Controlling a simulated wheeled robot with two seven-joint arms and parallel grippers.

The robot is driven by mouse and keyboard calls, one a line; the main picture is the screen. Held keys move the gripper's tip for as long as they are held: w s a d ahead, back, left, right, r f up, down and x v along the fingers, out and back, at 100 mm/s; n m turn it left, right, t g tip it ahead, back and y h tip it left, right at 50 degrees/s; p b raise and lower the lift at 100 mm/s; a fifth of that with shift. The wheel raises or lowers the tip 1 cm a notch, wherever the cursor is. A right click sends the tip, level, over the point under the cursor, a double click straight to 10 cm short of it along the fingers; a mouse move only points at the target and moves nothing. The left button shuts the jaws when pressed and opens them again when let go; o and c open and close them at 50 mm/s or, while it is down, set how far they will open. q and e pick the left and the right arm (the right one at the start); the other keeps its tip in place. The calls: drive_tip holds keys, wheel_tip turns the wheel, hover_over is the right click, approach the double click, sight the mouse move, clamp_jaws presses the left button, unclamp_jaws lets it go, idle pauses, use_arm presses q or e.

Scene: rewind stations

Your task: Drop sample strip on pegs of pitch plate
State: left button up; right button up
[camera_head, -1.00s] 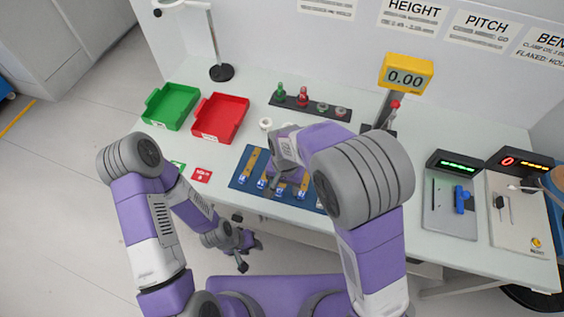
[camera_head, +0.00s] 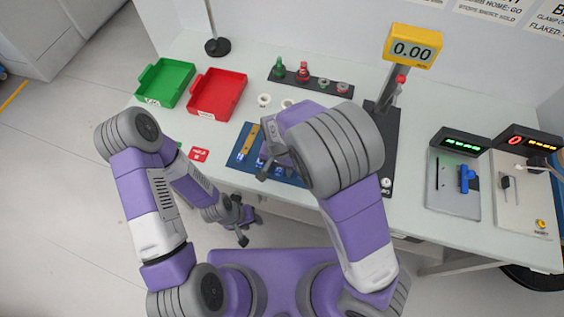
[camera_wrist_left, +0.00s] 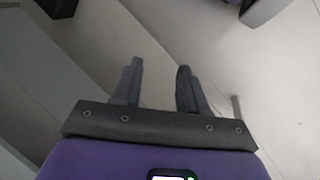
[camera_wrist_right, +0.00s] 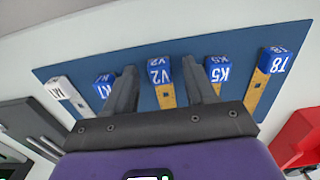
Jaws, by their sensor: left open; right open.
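Several sample strips, yellow with blue lettered end blocks, lie on a blue mat (camera_head: 236,160) at the front of the table. My right gripper (camera_head: 266,170) is open over this mat, and its arm hides much of it. In the right wrist view, the strip with block V2 (camera_wrist_right: 166,94) shows between the open fingers (camera_wrist_right: 158,66). The K5 strip (camera_wrist_right: 219,72) is close beside the right finger, and the T8 strip (camera_wrist_right: 258,88) is farther right. The grey plate (camera_head: 443,203) with a blue part, perhaps the pitch plate, is at the right. My left gripper (camera_head: 243,222) is open and empty off the table's front edge.
A green tray (camera_head: 165,82) and a red tray (camera_head: 216,92) stand at the left. A dark rack (camera_head: 312,84) with coloured pieces is behind the mat. A yellow 0.00 gauge (camera_head: 412,46) stands at the back. A pale plate (camera_head: 520,205) is at far right.

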clamp_jaws()
wheel_tip(320, 180, up, 10)
drive_tip(key=p, duration=0.3)
drive_tip(key=d+f+n, duration=0.1)
drive_tip(key=d+f, duration=0.1)
drive_tip(key=d, duration=0.3)
drive_tip(key=w+d+f+n, duration=0.1)
drive_tip(key=d+f, duration=0.1)
drive_tip(key=d, duration=0.4)
drive_tip(key=w+d+f+n, duration=0.1)
drive_tip(key=d+f, duration=0.1)
drive_tip(key=d, duration=0.3)
drive_tip(key=shift+d, duration=0.2)
drive_tip(key=shift+s+d+f+n, duration=0.15)
drive_tip(key=shift+d+n, duration=0.15)
drive_tip(key=shift+d, duration=0.2)
